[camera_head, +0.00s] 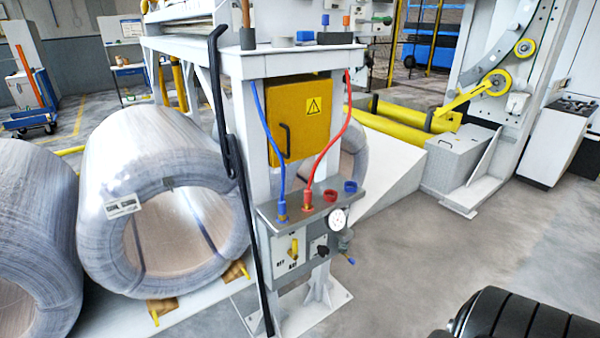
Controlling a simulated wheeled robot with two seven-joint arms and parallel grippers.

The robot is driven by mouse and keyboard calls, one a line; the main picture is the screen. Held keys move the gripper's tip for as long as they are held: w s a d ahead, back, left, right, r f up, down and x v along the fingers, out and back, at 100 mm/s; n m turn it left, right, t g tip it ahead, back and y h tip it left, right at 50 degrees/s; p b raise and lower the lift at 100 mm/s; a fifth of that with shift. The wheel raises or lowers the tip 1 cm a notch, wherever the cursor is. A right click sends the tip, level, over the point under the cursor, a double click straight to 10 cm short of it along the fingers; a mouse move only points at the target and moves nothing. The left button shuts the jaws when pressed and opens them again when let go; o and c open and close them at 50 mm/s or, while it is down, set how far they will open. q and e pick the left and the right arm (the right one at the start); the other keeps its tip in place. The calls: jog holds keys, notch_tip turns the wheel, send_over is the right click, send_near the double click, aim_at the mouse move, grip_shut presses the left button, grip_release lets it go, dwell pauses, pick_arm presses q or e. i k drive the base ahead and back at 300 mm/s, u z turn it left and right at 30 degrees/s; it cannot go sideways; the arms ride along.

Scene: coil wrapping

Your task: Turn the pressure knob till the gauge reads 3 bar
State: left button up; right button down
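A grey pneumatic panel (268,232) is fixed low on the front of a white steel post. A small round white gauge (338,218) sits at its right end; its needle and scale are too small to read. A grey fitting (345,238) is just below the gauge. A small black knob (321,250) is on the panel's front, left of that fitting; I cannot tell for sure which part is the pressure knob. A yellow lever (294,247) is further left, by small lettering.
A blue hose (266,130) and a red hose (332,145) run down to the panel. A black bar (235,165) leans beside the post. Large wrapped coils (150,150) lie at left. A yellow box (300,115) is above the panel.

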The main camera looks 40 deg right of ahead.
aim_at(324, 250)
jog(key=z, duration=1.4)
